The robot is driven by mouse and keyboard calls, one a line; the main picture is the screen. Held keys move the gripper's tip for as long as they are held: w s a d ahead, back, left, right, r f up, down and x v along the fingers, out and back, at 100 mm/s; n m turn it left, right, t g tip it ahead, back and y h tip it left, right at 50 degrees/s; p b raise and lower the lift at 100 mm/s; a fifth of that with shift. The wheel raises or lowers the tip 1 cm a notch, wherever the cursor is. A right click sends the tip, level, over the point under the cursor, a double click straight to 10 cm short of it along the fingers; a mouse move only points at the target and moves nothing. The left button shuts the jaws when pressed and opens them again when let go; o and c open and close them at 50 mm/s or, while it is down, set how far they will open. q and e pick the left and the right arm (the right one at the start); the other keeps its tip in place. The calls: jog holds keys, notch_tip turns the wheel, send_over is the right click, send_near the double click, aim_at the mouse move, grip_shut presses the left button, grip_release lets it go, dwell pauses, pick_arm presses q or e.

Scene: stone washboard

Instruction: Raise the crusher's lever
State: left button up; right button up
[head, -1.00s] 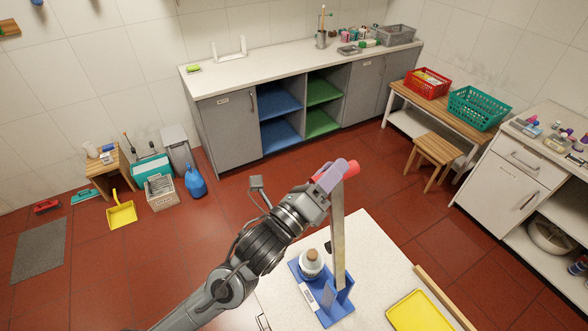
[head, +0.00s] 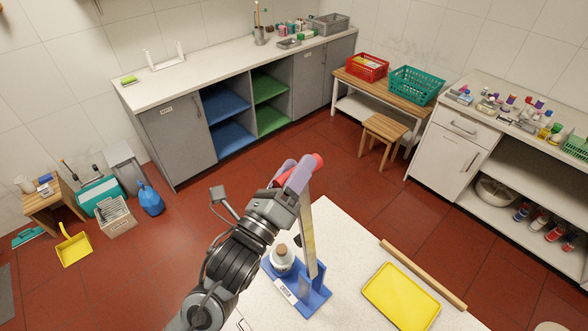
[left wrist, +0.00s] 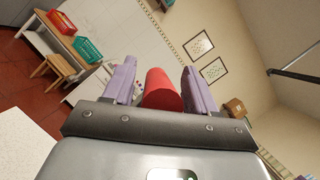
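The crusher (head: 316,300) has a blue base on the white table, with a white bottle (head: 283,262) with a brown stopper on it. Its long metal lever (head: 308,235) stands up nearly vertical, with a red handle (head: 318,161) at the top. My left gripper (head: 297,176) is at this handle. In the left wrist view the red handle (left wrist: 163,92) lies between the two purple fingers, with a gap visible on the left side, so the gripper looks open around it. My right gripper is not in view.
A wooden stool (head: 385,128) and a white cabinet (head: 450,150) stand beyond. The air around the lever's top is clear.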

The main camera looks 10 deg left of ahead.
pick_arm(q)
jog(key=shift+s+a+f+b, duration=0.25)
jog(key=shift+s+f+b, duration=0.05)
jog(key=shift+s, duration=0.15)
jog(key=b+v, duration=0.3)
jog(key=v, duration=0.6)
jog(key=shift+s, duration=0.35)
jog(key=shift+a, duration=0.15)
